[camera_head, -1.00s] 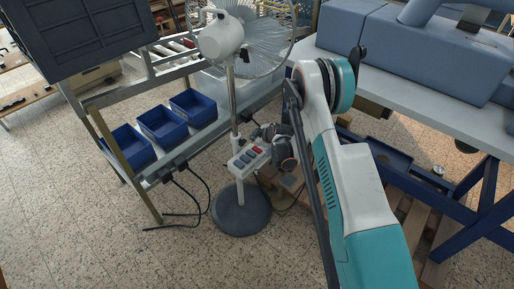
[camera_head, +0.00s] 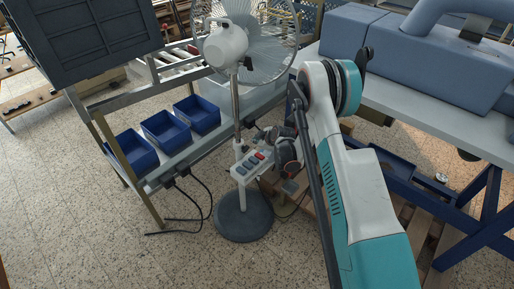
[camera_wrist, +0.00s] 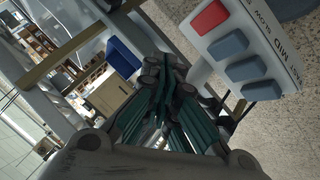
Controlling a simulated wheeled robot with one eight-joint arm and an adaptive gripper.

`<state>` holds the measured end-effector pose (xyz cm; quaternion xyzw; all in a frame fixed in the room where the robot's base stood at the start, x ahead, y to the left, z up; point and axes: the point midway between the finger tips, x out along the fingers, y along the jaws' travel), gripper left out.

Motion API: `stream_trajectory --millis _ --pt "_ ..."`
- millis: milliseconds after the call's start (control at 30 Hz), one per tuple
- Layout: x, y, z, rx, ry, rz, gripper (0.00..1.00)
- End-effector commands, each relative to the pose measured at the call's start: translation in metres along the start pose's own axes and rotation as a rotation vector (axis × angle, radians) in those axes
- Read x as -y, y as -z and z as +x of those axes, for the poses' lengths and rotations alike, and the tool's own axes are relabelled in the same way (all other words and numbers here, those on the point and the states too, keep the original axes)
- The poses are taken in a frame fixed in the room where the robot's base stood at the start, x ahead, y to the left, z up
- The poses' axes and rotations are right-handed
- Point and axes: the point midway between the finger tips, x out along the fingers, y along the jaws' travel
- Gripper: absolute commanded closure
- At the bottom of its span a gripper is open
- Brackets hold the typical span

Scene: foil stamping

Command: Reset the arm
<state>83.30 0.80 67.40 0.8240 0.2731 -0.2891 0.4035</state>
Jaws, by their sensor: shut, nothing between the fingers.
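My teal and white arm (camera_head: 345,170) reaches forward from the lower right in the head view. My gripper (camera_head: 275,138) is small there, close beside the fan's button panel and partly hidden by my arm. In the wrist view my gripper (camera_wrist: 163,85) is shut and empty, its dark and teal fingers together. The fan's button panel (camera_head: 248,165) is white, with a red button and several blue-grey ones. In the wrist view the panel (camera_wrist: 270,35) is at the upper right, its red button (camera_wrist: 209,17) nearest the top. The fingers look apart from the buttons.
The fan (camera_head: 226,43) stands on a round dark base (camera_head: 243,216). A rack with blue bins (camera_head: 165,128) is to its left, with black cables on the floor. A bench (camera_head: 430,98) with blue machinery stands at the right. Open floor lies at the front left.

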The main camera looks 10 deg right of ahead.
Motion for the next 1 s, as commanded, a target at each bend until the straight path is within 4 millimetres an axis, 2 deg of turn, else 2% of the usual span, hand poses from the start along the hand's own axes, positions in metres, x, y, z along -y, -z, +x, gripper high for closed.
stream_trajectory --millis 233,367,467,700,1000 --pt "-0.002 0.002 -0.003 0.001 0.0 0.004 1.0" --pt "-0.014 0.015 -0.022 0.009 0.002 0.032 1.0" --pt "-0.028 0.032 -0.049 0.019 0.004 0.074 1.0" --pt "-0.054 0.071 -0.127 0.05 0.008 0.191 1.0" --pt "-0.065 0.106 -0.229 0.089 0.003 0.337 1.0"
